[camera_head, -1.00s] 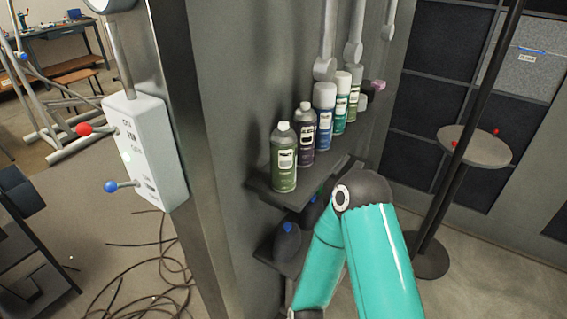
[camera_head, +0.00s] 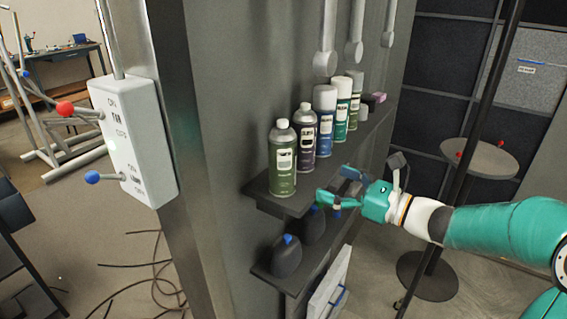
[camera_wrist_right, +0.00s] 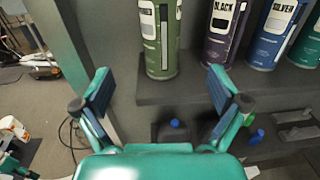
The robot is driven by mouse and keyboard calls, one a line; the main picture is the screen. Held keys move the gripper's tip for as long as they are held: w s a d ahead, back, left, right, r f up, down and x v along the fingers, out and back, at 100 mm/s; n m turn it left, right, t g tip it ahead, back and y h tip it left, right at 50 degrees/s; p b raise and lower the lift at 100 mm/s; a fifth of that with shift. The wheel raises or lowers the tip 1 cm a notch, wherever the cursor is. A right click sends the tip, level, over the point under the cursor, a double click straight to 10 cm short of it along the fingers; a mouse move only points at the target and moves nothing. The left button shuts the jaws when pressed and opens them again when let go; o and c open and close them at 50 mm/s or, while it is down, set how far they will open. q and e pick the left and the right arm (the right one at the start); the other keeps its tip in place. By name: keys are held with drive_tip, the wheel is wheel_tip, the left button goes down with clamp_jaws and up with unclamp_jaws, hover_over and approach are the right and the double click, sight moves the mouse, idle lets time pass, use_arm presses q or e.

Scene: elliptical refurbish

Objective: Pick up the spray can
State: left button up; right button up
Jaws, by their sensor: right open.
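Several spray cans stand upright in a row on the upper dark shelf (camera_head: 262,199). My left gripper is not in view.
A lower shelf (camera_head: 300,262) holds dark bottles with blue caps (camera_head: 287,256). A white switch box (camera_head: 133,140) with red and blue knobs is on the left post. A round stand (camera_head: 480,157) stands at the right. Cables lie on the floor.

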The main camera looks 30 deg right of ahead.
sight(294, 166)
drive_tip(key=p+x, duration=0.1)
drive_tip(key=x, duration=0.7)
drive_tip(key=shift+w+a, duration=0.1)
drive_tip(key=shift+w, duration=0.15)
drive_tip(key=shift+w+a+r+p, duration=0.1)
drive_tip(key=shift+w+a+p, duration=0.05)
drive_tip(key=shift+w+p, duration=0.35)
drive_tip(key=p+x, duration=0.1)
drive_tip(key=x, duration=0.2)
drive_tip(key=shift+w, duration=0.3)
drive_tip(key=shift+w+a, duration=0.1)
drive_tip(key=shift+w, duration=0.2)
drive_tip(key=shift+c, duration=0.2)
drive_tip(key=c, duration=1.3)
drive_tip(key=shift+c, duration=0.2)
drive_tip(key=shift+r, duration=0.1)
